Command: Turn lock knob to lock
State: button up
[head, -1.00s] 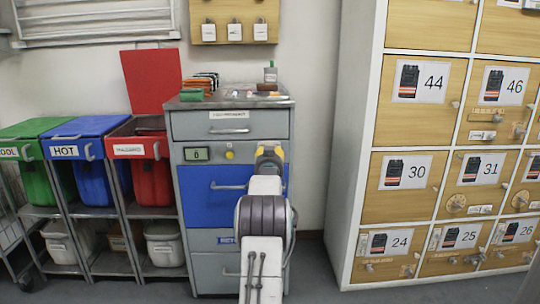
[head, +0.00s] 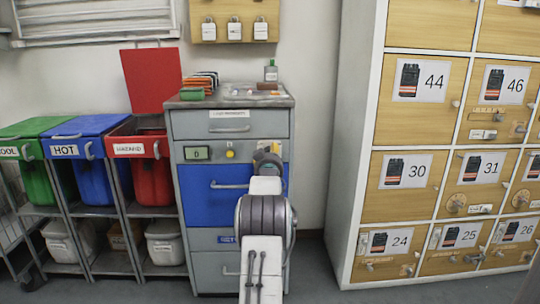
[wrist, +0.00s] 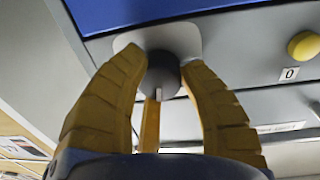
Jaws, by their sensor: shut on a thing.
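The lock knob (wrist: 160,74) is a dark round knob on a pale plate (wrist: 134,40) on the grey panel of the cabinet (head: 204,124). A pale mark shows near the knob's edge in the wrist view. My gripper (wrist: 164,68) is shut on the knob, with yellow ribbed fingers on both sides of it and a third behind. In the head view my gripper (head: 267,157) is against the panel at the right and hides the knob.
A yellow button (head: 230,154) and a small display (head: 197,153) sit left of the knob. The blue drawer (head: 205,200) with a bar handle is just below. Coloured bins (head: 90,175) stand left; numbered lockers (head: 410,180) stand right.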

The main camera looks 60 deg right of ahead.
jog(key=shift+w+a+r+n, duration=0.1)
jog(key=shift+w+r+n, duration=0.1)
jog(key=shift+r+n, duration=0.35)
jog(key=o, duration=0.9)
jog(key=shift+c, duration=0.2)
jog(key=o, duration=0.3)
jog(key=shift+f, duration=0.1)
jog(key=shift+o, duration=0.2)
jog(key=shift+f, duration=0.15)
jog(key=shift+s+a, duration=0.1)
jog(key=shift+s, duration=0.05)
jog(key=v, duration=1.1)
jog(key=shift+a, duration=0.35)
jog(key=shift+s+f, duration=0.1)
